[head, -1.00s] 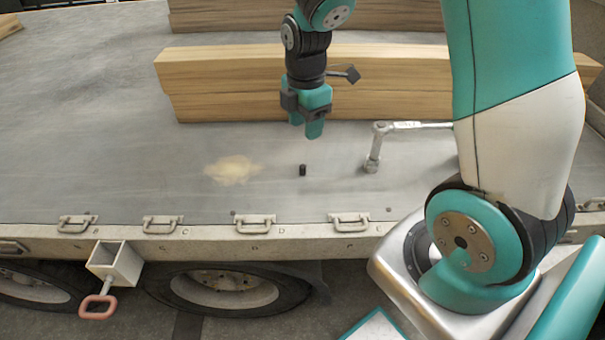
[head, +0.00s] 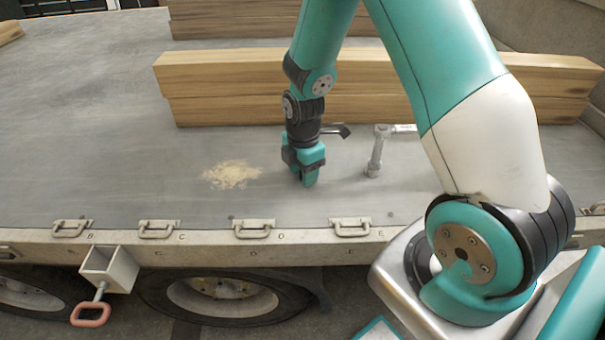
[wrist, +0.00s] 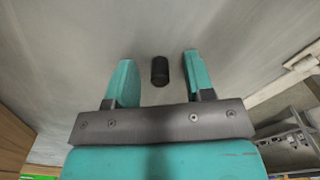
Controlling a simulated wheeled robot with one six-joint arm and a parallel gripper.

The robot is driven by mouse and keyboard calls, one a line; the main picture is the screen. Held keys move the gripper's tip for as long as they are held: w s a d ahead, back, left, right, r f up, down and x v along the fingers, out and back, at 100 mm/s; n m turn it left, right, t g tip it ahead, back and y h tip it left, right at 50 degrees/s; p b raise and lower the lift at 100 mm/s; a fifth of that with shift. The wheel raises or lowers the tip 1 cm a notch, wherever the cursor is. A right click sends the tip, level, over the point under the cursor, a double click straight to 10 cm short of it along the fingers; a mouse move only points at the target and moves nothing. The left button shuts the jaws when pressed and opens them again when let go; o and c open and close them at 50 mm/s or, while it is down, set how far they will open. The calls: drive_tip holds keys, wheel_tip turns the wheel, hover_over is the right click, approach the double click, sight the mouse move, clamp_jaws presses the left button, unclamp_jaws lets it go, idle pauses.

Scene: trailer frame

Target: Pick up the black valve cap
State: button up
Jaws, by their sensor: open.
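The black valve cap (wrist: 160,71) shows in the wrist view as a small dark cylinder on the grey trailer deck (wrist: 95,30). It lies between the two teal fingers of my gripper (wrist: 158,78), with a gap on each side. My gripper is open and empty. In the head view my gripper (head: 308,180) points down close to the deck, and it hides the cap there.
A metal wrench with a socket (head: 376,150) stands right of my gripper. Stacked timber beams (head: 220,85) lie behind it. A sawdust patch (head: 232,174) is to the left. Latch handles (head: 254,229) line the deck's front edge. The left deck is clear.

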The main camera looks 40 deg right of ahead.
drive_tip(key=shift+c, duration=0.5)
clamp_jaws()
drive_tip(key=shift+r, duration=0.1)
